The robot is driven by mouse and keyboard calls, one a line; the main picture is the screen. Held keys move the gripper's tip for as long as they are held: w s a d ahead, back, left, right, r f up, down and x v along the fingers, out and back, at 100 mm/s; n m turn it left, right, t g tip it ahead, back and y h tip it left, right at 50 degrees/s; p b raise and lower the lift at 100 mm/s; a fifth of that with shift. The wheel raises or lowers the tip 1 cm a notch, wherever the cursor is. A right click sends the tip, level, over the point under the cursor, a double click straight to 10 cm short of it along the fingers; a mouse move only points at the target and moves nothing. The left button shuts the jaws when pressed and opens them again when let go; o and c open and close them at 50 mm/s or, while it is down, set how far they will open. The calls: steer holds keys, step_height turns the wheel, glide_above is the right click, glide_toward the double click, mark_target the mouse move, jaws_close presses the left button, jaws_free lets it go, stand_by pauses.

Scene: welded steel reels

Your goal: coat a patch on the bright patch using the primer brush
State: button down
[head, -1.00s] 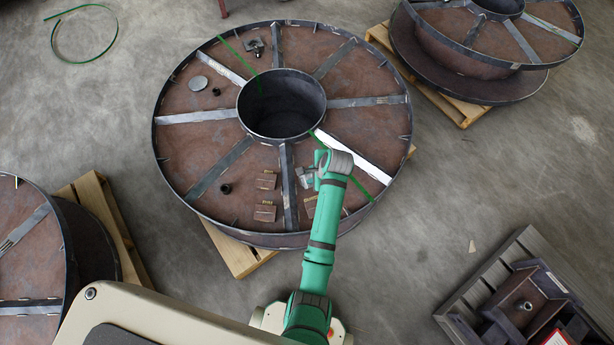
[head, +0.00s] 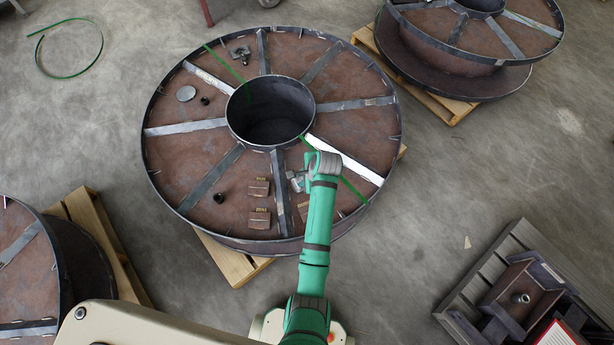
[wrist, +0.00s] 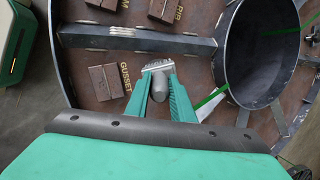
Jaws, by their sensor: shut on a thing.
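The bright patch (head: 347,161) is a shiny, pale radial bar on the middle reel flange (head: 222,146), right of the hub in the head view. My gripper (wrist: 160,88) has its two green fingers closed around a grey, rounded handle. A pale, bristle-like head (wrist: 158,66) sticks out beyond the fingertips; I take this to be the primer brush. In the head view the brush (head: 297,182) is small and partly hidden by my wrist. It is left of the bright patch, over the flange near a gusset block. Whether it touches the flange I cannot tell.
Gusset blocks (head: 259,218) lie on the flange below the open hub (head: 270,108). A green strap (head: 352,189) crosses near the bright patch. A clamp (head: 240,54) and a disc (head: 186,93) lie at upper left. A pallet of steel parts (head: 475,285) stands lower right.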

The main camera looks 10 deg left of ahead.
steer(key=shift+s+a, duration=0.5)
steer(key=shift+a, duration=0.15)
steer(key=shift+w+a, duration=0.25)
steer(key=shift+w, duration=0.1)
steer(key=w+d, duration=0.2)
steer(key=d, duration=0.1)
steer(key=shift+w+d, duration=0.15)
step_height(320, 180, up, 6)
stand_by(0.7)
steer(key=shift+w+r, duration=0.1)
